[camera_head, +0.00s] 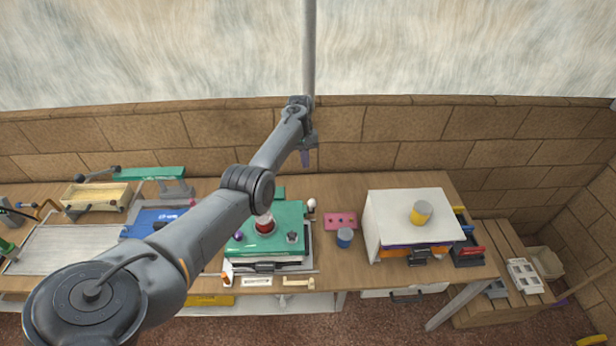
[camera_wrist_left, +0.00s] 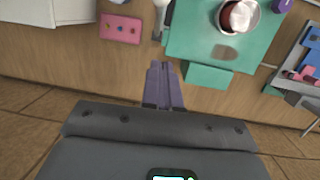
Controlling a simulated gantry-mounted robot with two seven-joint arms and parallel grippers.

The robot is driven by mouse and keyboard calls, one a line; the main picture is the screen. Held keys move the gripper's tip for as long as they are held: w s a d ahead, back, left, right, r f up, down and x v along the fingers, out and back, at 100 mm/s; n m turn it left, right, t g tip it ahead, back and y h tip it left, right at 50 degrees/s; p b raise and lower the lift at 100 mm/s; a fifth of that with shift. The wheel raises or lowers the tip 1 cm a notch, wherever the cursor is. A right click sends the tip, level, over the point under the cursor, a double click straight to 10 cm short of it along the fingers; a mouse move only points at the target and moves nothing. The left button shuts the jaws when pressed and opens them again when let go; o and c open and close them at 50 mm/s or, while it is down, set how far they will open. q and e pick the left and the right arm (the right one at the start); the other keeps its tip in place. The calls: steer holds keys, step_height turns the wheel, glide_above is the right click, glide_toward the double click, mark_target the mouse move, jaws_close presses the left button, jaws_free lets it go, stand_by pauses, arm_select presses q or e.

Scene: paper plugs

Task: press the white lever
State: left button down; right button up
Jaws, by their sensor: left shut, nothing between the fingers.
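A small lever with a white rounded head (camera_head: 311,204) stands at the right back corner of the green-topped unit (camera_head: 272,219). In the left wrist view the white head (camera_wrist_left: 161,4) is cut by the top edge, with a grey stem below it. My left gripper (camera_head: 305,158) is shut and empty, its purple fingers pointing down, behind the lever and apart from it. The shut fingers (camera_wrist_left: 164,68) also show in the left wrist view, close to the unit's edge in the picture. My right gripper is not in view.
A pink block with holes (camera_head: 340,220) and a blue cup (camera_head: 344,238) stand right of the unit. A white box (camera_head: 388,203) with a yellow cylinder (camera_head: 421,212) on top is farther right. A red jar (camera_head: 264,224) stands on the green top. The table behind the pink block is bare.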

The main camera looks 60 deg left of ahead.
arm_select(q)
steer(key=d+f, duration=0.1)
steer(key=f, duration=0.2)
steer(key=d+f+b, duration=0.1)
steer(key=d+f, duration=0.1)
steer(key=f, duration=0.2)
steer(key=s+d+f+b, duration=0.1)
steer(key=f, duration=0.2)
steer(key=shift+d+f, duration=0.3)
steer(key=shift+s+d+f, duration=0.1)
steer(key=shift+d+f, duration=0.2)
